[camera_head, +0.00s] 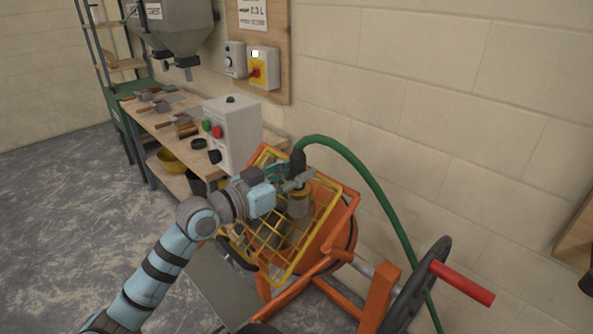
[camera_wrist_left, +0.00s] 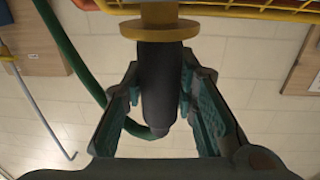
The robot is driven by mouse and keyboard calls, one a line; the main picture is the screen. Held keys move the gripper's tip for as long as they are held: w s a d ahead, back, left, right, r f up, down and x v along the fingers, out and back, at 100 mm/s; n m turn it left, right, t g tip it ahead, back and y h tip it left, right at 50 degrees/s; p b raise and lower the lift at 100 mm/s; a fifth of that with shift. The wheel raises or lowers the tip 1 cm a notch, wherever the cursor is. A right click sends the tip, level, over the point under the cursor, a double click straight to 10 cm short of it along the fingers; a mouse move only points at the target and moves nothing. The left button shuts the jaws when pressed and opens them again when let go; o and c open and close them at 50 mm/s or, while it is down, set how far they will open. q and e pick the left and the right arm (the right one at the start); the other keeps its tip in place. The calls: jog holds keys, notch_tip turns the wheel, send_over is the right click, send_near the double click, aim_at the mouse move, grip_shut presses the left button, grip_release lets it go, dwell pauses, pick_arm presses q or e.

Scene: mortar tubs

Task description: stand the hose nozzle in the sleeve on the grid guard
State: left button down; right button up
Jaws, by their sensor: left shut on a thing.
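The dark hose nozzle (camera_head: 297,161) stands roughly upright over the grid guard, with the green hose (camera_head: 365,172) running from its top. My left gripper (camera_head: 292,181) is shut on it; the wrist view shows the fingers (camera_wrist_left: 159,92) on both sides of the nozzle (camera_wrist_left: 158,75). The sleeve (camera_head: 299,206) is a yellowish cylinder on the yellow grid guard (camera_head: 262,238). Its flange (camera_wrist_left: 159,29) meets the nozzle's far end in the wrist view. The nozzle tip is hidden there, so I cannot tell how deep it sits. My right gripper does not show.
The grid guard covers the orange mixer (camera_head: 335,220), which has a black wheel (camera_head: 418,285) and a red handle (camera_head: 463,283). A wooden bench (camera_head: 165,122) with trowels and a grey control box (camera_head: 232,135) stands behind left. The hose arcs along the wall.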

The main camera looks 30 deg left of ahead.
aim_at(297, 147)
pick_arm(q)
jog(key=shift+f, duration=0.4)
jog(key=c, duration=1.2)
grip_release()
notch_tip(297, 147, up, 10)
jog(key=shift+r, duration=0.1)
